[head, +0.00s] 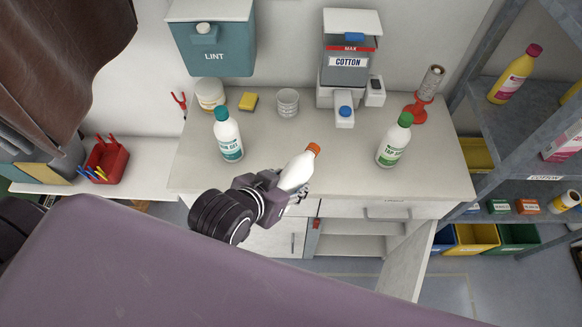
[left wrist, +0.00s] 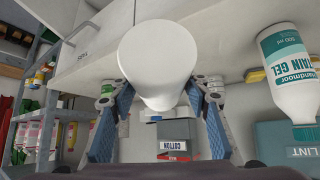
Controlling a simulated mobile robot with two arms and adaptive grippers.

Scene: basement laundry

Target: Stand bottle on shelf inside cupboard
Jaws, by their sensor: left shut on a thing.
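My right gripper is not seen.
A green-capped bottle (head: 228,138) and another green-capped bottle (head: 394,142) stand on the counter (head: 325,176). A lint bin (head: 212,50) and a cotton dispenser (head: 347,70) are behind. Grey shelving (head: 482,92) stands right. My purple body fills the lower left.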

